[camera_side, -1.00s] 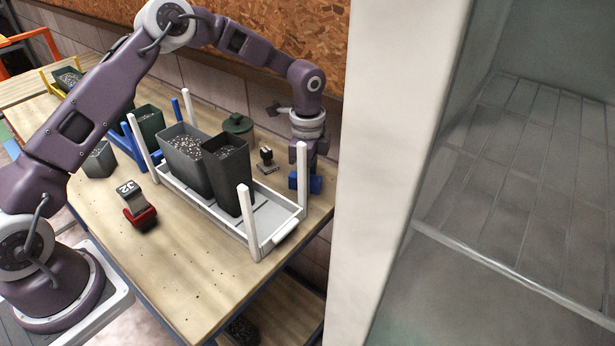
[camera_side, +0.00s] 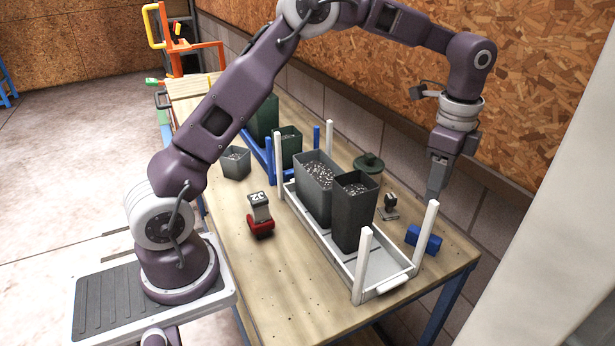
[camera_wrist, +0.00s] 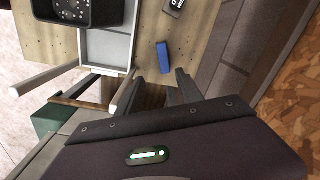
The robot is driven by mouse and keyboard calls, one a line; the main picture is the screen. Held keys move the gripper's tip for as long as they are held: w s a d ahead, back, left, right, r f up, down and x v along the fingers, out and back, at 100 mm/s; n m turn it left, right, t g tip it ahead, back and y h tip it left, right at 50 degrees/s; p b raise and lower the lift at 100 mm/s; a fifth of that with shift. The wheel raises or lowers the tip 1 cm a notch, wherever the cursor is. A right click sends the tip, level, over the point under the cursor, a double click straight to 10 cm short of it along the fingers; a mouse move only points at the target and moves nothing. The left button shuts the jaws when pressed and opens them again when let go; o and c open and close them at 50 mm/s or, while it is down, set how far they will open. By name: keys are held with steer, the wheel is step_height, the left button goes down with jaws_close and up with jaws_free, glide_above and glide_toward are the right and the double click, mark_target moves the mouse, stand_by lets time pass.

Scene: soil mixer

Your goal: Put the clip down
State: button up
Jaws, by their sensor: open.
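The blue clip (camera_side: 423,239) lies on the wooden table, just right of the white tray's near right post. It also shows in the wrist view (camera_wrist: 163,57), apart from my fingers. My gripper (camera_side: 435,192) is open and empty. It points down above the table, higher than the clip and slightly to its right. Its dark fingers also show in the wrist view (camera_wrist: 160,88). One finger partly hides the other in the side view.
The white tray (camera_side: 372,285) has upright corner posts and holds dark soil pots (camera_side: 354,212). A green lid (camera_side: 368,163) and a small dark-topped object (camera_side: 389,206) lie behind it. A red-based device (camera_side: 260,215) stands left on bare tabletop. The wall (camera_side: 500,225) is close behind my gripper.

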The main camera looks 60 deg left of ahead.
steer(key=s+a+r+n+t+y, duration=0.1)
steer(key=s+a+r+n+t, duration=0.15)
steer(key=s+r+n, duration=0.75)
steer(key=s+n+t+h, duration=0.1)
steer(key=s+n+t, duration=0.1)
steer(key=s, duration=2)
steer(key=shift+a+f+n+t, duration=0.25)
steer(key=shift+a+n+t, duration=0.1)
steer(key=shift+n, duration=0.15)
